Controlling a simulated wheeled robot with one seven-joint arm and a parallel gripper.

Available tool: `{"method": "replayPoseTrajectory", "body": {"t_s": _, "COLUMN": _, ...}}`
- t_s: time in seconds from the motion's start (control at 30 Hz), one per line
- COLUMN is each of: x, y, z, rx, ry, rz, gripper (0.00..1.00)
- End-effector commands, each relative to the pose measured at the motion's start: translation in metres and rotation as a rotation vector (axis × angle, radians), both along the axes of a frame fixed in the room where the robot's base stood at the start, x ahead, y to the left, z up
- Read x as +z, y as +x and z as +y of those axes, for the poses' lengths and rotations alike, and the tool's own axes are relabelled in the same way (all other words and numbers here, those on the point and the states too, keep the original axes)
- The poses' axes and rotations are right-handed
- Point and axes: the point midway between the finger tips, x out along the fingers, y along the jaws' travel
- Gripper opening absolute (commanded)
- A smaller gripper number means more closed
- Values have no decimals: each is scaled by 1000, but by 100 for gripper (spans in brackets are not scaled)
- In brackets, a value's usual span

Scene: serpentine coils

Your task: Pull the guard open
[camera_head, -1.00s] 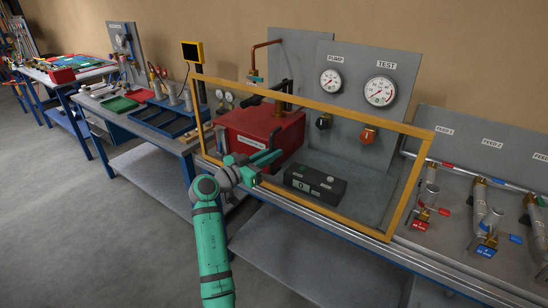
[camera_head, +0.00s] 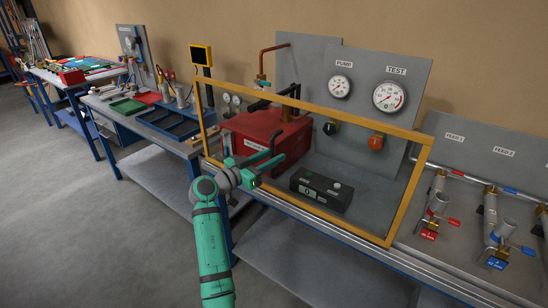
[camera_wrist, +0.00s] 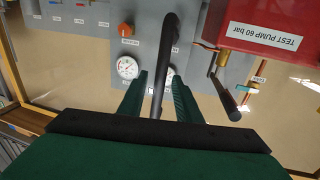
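The guard is a clear panel in a yellow frame (camera_head: 330,110), standing upright in front of the red test pump (camera_head: 262,135). My green gripper (camera_head: 252,152) is at the left part of the guard, in front of the pump. In the wrist view, a long black bar (camera_wrist: 168,50), which looks like the guard's handle, runs between my two fingers (camera_wrist: 160,85). The fingers are apart, with a gap on each side of the bar. I cannot tell how deep the bar sits between them.
A black box with a display (camera_head: 321,188) sits behind the panel on the bench. A grey board with gauges (camera_head: 388,97) stands behind. The floor at the left is clear.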

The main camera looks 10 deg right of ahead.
Motion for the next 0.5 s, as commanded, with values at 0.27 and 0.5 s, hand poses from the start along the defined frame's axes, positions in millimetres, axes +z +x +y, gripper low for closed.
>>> {"method": "replayPoseTrajectory", "body": {"t_s": 0.27, "x": 0, "y": -14, "z": 26, "rx": 5, "ry": 0, "rz": -1, "gripper": 31}}
{"method": "replayPoseTrajectory", "body": {"t_s": 0.5, "x": 0, "y": -38, "z": 64, "rx": 3, "ry": -1, "rz": -1, "gripper": 31}}
